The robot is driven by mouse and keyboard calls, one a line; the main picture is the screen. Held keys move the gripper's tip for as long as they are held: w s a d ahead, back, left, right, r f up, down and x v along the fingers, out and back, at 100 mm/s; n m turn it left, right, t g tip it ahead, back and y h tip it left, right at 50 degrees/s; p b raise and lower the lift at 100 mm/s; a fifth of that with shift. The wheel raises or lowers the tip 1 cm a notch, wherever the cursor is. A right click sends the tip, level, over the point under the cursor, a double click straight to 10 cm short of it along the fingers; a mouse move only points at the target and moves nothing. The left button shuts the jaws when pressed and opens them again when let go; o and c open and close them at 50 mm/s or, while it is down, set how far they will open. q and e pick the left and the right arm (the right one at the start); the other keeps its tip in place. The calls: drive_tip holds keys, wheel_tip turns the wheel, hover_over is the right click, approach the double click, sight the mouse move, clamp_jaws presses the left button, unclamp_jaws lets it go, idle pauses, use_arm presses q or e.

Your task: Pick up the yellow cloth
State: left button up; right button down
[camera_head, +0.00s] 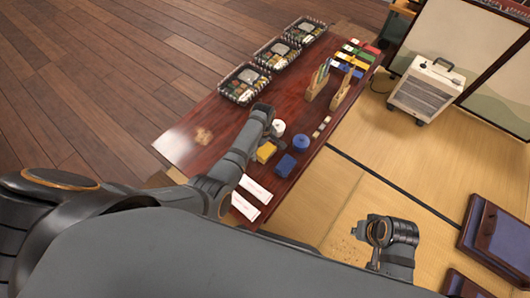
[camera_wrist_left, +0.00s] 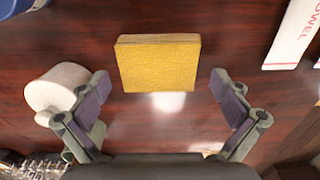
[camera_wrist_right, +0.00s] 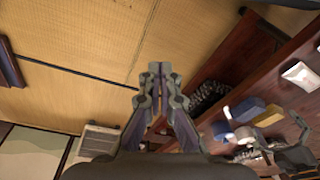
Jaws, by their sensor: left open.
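The yellow cloth (camera_head: 266,152) is a folded, block-like square lying on the dark red wooden table (camera_head: 216,115). In the left wrist view the cloth (camera_wrist_left: 158,65) lies ahead of my left gripper (camera_wrist_left: 160,92), roughly centred between its spread fingers. My left gripper is open and empty, above the table, with no visible contact with the cloth. In the head view my left arm reaches over the table close to the cloth and hides part of the surface. My right gripper (camera_wrist_right: 160,75) is shut and empty; in the head view it (camera_head: 378,232) is over the tatami, away from the table.
A white roll (camera_head: 278,127), a blue cloth (camera_head: 285,165) and a blue roll (camera_head: 301,143) are close to the yellow cloth. White towel packets (camera_head: 257,190) lie nearer me. Bento boxes (camera_head: 245,83) line the far-left table edge. A heater (camera_head: 427,90) stands on the tatami.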

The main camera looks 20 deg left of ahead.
sight(264, 147)
use_arm(q)
drive_tip(key=c, duration=1)
drive_tip(key=shift+o, duration=0.2)
drive_tip(key=r, duration=0.1)
drive_tip(key=r+p, duration=0.1)
drive_tip(key=r, duration=0.1)
drive_tip(key=r+p, duration=0.1)
drive_tip(key=shift+w+r, duration=0.15)
drive_tip(key=shift+w, duration=0.25)
drive_tip(key=w+a+r+b, duration=0.1)
drive_tip(key=w+r, duration=0.3)
drive_tip(key=w, duration=0.2)
drive_tip(key=w+a+r+b, duration=0.1)
drive_tip(key=w+r+b, duration=0.1)
drive_tip(key=w+r, duration=0.2)
drive_tip(key=w, duration=0.3)
drive_tip(key=shift+r, duration=0.35)
use_arm(e)
drive_tip(key=shift+w+a+f+t, duration=0.1)
drive_tip(key=shift+a+f+t, duration=0.05)
drive_tip(key=shift+f, duration=0.2)
drive_tip(key=shift+w+a+f+t, duration=0.1)
drive_tip(key=shift+f+t, duration=0.05)
drive_tip(key=shift+f, duration=0.2)
